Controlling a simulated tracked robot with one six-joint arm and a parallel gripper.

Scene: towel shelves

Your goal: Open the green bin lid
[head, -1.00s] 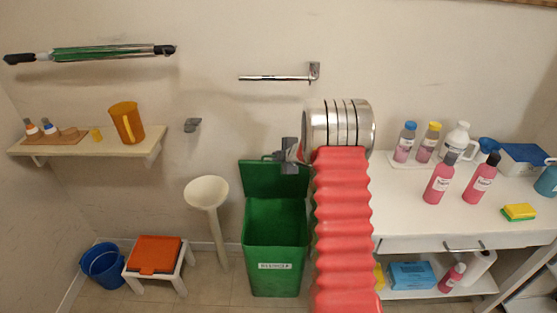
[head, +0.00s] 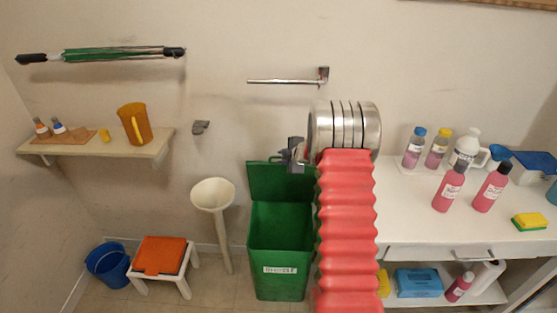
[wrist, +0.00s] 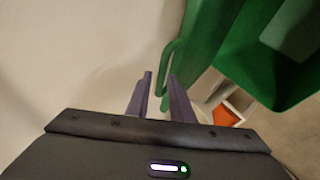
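The green bin (head: 279,238) stands on the floor against the wall, with a white label on its front. Its green lid (head: 272,181) is raised, standing upright at the back of the bin, and the bin's mouth is uncovered. My gripper (head: 294,152) is at the lid's top edge, partly hidden by my arm. In the wrist view my gripper's two fingers (wrist: 160,82) are apart, with the lid's green handle loop (wrist: 170,62) at and between the fingertips. A gap shows between the fingers, and I see no firm grip on the handle.
A white funnel-shaped stand (head: 213,194) is left of the bin. An orange-topped stool (head: 160,255) and blue bucket (head: 107,262) are further left. A white table (head: 410,222) with bottles stands right. A metal rail (head: 285,81) is on the wall above.

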